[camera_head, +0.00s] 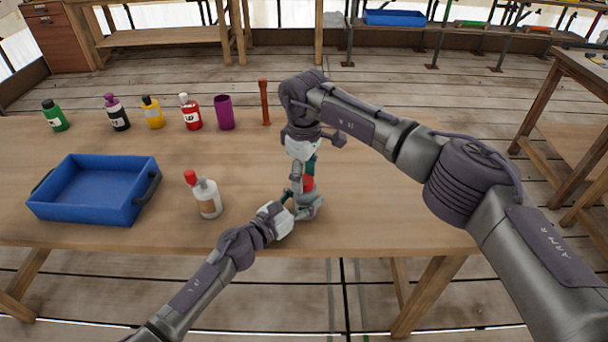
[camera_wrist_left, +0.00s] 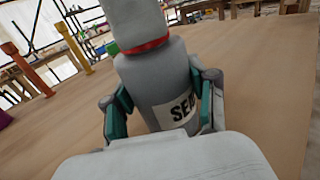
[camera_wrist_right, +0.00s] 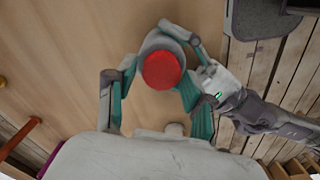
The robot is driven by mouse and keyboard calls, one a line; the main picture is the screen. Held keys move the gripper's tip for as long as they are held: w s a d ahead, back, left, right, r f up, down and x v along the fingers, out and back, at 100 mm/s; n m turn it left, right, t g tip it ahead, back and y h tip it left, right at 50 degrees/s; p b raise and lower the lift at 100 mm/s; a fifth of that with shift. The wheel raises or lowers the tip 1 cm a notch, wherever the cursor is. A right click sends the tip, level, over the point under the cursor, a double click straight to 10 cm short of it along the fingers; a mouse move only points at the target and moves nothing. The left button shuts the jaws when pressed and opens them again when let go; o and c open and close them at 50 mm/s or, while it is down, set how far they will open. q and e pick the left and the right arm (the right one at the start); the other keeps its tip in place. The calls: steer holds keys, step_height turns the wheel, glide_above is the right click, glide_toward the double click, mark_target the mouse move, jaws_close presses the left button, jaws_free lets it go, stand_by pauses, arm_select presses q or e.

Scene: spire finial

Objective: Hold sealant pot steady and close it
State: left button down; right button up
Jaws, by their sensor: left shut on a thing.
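The sealant pot (camera_wrist_left: 160,85) is a grey, upright container with a partly hidden label and stands on the workbench. Its red lid (camera_wrist_right: 162,70) is on top in the right wrist view and shows as a small red patch in the head view (camera_head: 307,183). My left gripper (camera_head: 304,206) is shut around the pot's body, a finger on either side in the left wrist view. My right gripper (camera_head: 305,174) is over the pot, pointing down, its fingers apart with the lid between or just beyond them. I cannot tell whether they touch it. A pale grey shape hides most of the lid in the left wrist view.
A blue tray (camera_head: 95,190) stands at the left. A white bottle with a red cap (camera_head: 206,196) stands left of my left gripper. Several coloured bottles, a purple cup (camera_head: 224,112) and an orange-brown post (camera_head: 264,102) line the back. The bench's right side is clear.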

steer(key=shift+o, duration=0.2)
steer(key=shift+r, duration=2.25)
steer(key=shift+c, duration=0.4)
